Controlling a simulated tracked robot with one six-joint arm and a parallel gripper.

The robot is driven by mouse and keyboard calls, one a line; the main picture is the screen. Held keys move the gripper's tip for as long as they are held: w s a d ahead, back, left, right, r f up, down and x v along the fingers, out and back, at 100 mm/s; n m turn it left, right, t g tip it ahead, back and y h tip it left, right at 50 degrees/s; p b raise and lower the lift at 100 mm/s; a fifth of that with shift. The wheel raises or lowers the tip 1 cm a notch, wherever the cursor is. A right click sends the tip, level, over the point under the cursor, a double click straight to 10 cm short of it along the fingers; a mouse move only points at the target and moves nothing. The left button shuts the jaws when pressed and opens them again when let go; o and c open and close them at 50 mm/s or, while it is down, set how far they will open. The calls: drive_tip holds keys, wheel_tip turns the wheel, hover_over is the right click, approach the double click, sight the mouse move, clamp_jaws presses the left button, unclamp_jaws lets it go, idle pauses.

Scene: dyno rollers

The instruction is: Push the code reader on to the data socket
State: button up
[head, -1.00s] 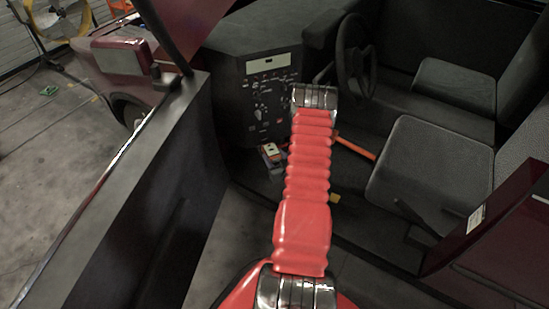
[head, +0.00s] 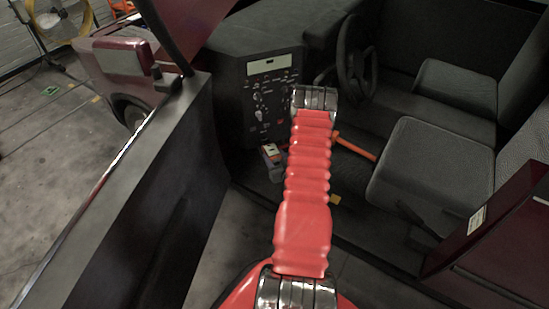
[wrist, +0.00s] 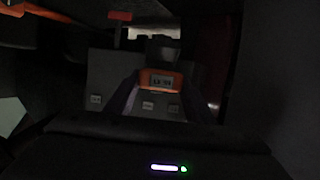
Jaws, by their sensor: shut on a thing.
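The code reader (wrist: 161,81), an orange-framed block with a small pale screen, shows in the middle of the wrist view. My gripper (wrist: 163,98) is shut on it, with a dark finger on each side. In the head view my red-sleeved arm hides my gripper.
The dashboard panel (head: 264,92) with knobs stands behind my arm. The steering wheel (head: 357,58) and the seat (head: 430,165) are to the right. An orange bar (head: 355,148) crosses the footwell. The open door (head: 130,190) bounds the left side.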

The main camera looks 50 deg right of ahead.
drive_tip(key=shift+w+d, duration=0.15)
drive_tip(key=shift+w, duration=0.2)
idle(0.3)
drive_tip(key=o, duration=1.2)
drive_tip(key=shift+c, duration=0.2)
drive_tip(key=shift+s, duration=0.1)
drive_tip(key=v, duration=1.3)
drive_tip(key=shift+s, duration=0.25)
